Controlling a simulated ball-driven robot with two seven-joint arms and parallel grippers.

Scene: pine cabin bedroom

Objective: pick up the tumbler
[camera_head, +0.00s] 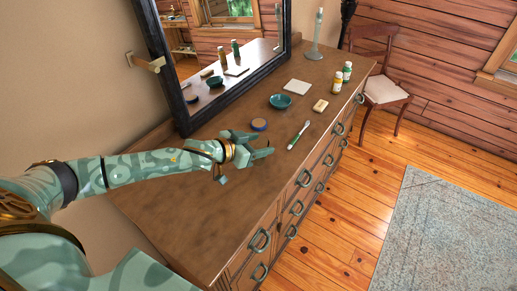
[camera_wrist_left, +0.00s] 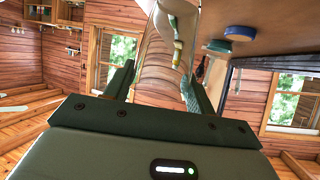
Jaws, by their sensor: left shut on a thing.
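The tumbler (camera_wrist_left: 153,62) is clear ribbed glass. In the left wrist view it stands between the two fingers of my left gripper (camera_wrist_left: 160,88), which are shut on it. In the head view my left gripper (camera_head: 262,146) is over the wooden dresser top, and the clear glass barely shows there. I cannot tell whether the tumbler touches the dresser. My right gripper is out of view.
On the dresser (camera_head: 185,215), a toothbrush (camera_head: 299,135) lies just right of the gripper. A mirror (camera_head: 215,70) stands behind. The near dresser top is clear.

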